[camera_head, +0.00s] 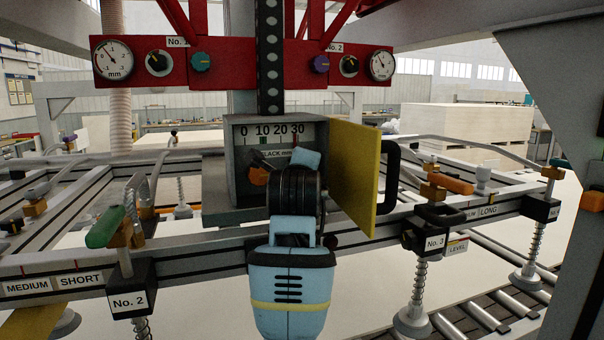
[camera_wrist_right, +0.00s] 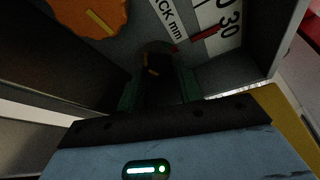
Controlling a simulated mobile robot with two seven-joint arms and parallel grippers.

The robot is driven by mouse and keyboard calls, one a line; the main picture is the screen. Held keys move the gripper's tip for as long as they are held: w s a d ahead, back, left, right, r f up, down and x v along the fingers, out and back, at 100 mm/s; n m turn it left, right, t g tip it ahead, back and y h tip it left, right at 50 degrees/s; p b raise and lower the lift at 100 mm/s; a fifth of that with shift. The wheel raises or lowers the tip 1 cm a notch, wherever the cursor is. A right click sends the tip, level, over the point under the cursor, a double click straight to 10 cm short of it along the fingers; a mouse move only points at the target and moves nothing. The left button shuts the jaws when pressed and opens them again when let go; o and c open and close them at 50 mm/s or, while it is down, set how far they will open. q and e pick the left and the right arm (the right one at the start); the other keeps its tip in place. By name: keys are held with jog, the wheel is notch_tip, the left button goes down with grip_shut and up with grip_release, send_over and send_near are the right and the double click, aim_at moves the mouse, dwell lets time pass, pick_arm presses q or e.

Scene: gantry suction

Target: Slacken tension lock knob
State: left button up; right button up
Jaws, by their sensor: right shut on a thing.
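A grey box with a slack gauge (camera_head: 290,133) marked 0 to 30 mm stands on the frame in the head view. My right gripper (camera_wrist_right: 159,82) is inside the box opening, its dark green fingers shut around a small dark knob (camera_wrist_right: 155,62) with a short orange mark. My blue wrist hides this knob in the head view. An orange knob (camera_wrist_right: 95,16) with a yellow bar sits beside it on the same face, clear of the fingers; it shows partly in the head view (camera_head: 258,176). My left gripper is not in view.
A yellow door (camera_head: 354,175) with a black handle (camera_head: 390,177) stands open at the box's right side. A red panel (camera_head: 225,62) with dials and knobs hangs above. Suction cups and levers, such as a green lever (camera_head: 105,228), line the rails on both sides.

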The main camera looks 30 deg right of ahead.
jog(key=o, duration=1)
